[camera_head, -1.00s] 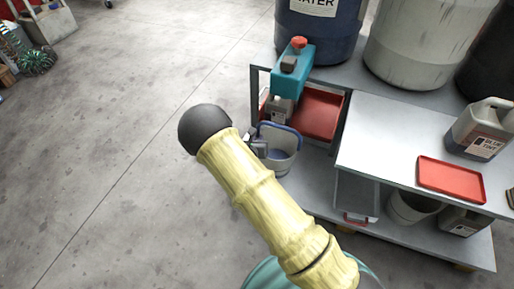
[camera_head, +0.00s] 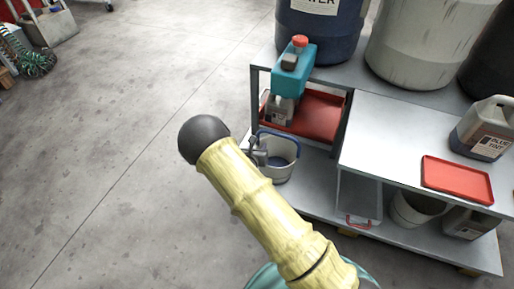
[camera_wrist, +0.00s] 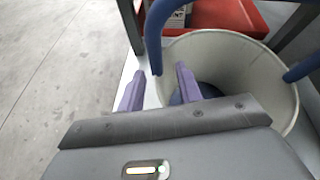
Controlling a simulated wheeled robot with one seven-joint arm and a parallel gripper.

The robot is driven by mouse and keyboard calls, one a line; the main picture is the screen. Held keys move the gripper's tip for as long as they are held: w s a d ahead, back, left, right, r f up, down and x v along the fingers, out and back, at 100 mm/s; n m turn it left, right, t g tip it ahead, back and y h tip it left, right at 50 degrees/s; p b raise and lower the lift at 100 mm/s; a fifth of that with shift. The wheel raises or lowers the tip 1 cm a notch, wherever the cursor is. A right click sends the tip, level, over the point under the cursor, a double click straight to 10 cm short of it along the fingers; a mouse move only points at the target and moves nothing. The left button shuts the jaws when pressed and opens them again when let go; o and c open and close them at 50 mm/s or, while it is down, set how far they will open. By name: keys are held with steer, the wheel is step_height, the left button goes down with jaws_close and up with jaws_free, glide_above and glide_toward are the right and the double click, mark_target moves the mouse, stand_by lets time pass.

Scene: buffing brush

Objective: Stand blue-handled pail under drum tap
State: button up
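The pale pail (camera_head: 282,163) with a blue handle (camera_head: 291,137) stands at the left end of the lower shelf. In the wrist view the pail (camera_wrist: 235,50) fills the right side, its blue handle (camera_wrist: 153,32) arching up. My gripper (camera_head: 259,152) is at the pail's left rim. In the wrist view its purple fingers (camera_wrist: 160,86) are apart, seemingly one outside and one inside the wall; contact cannot be told. The blue water drum (camera_head: 325,35) stands on the upper level.
A red tray (camera_head: 318,118) and a grey jug (camera_head: 278,110) are behind the pail. A white drum (camera_head: 412,45), a tint jug (camera_head: 485,130) and another red tray (camera_head: 457,180) stand to the right.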

steer(key=shift+s+r, duration=0.2)
steer(key=shift+s, duration=0.05)
steer(key=p+v, duration=0.6)
steer(key=v, duration=0.5)
steer(key=shift+s, duration=0.25)
